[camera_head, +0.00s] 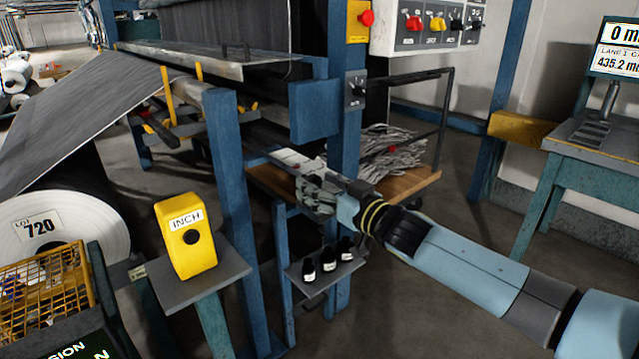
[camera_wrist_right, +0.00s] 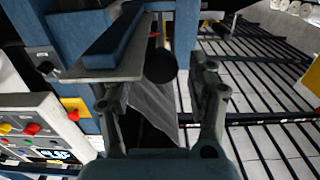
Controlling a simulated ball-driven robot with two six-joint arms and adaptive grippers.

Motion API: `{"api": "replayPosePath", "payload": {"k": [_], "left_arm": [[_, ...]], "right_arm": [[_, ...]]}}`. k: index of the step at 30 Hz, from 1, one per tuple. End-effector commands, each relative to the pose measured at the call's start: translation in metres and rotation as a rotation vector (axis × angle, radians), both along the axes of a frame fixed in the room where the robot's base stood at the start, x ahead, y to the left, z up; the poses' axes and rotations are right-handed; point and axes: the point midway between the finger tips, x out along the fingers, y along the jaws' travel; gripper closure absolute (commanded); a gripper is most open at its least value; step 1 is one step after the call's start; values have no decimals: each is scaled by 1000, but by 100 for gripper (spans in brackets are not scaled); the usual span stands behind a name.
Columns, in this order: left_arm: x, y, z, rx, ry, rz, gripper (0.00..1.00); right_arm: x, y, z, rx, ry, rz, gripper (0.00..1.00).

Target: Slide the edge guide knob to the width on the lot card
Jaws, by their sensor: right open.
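The lot card (camera_head: 38,228) on the end of the large roll at the left reads 720. My right gripper (camera_head: 305,182) is beside the blue post, over a pale strip (camera_head: 287,158) with a small red mark. In the right wrist view its fingers (camera_wrist_right: 157,92) are apart and empty. A dark round-ended piece (camera_wrist_right: 160,65), which looks like the edge guide knob, shows between and beyond them. A small red mark lies just past it. I cannot tell whether a finger touches it. In the head view the gripper hides the knob. My left gripper is not in view.
Blue posts (camera_head: 233,180) stand close to the gripper. A yellow INCH box (camera_head: 187,237) stands at the left. A switch panel (camera_head: 425,25) is above. Open floor lies below my right arm.

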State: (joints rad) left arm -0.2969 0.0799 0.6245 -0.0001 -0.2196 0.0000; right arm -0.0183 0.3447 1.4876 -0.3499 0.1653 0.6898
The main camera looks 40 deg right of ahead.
Motion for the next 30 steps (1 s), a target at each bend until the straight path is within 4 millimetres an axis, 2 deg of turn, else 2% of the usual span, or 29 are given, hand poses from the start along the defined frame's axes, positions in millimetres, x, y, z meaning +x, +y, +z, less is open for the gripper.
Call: {"api": "replayPosePath", "payload": {"k": [9, 23, 30], "left_arm": [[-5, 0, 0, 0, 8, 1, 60], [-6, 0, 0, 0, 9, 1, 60], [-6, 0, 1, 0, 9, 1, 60]], "right_arm": [[3, 1, -1, 1, 2, 1, 42], [3, 0, -1, 1, 2, 1, 100], [3, 0, -1, 1, 1, 1, 100]]}}
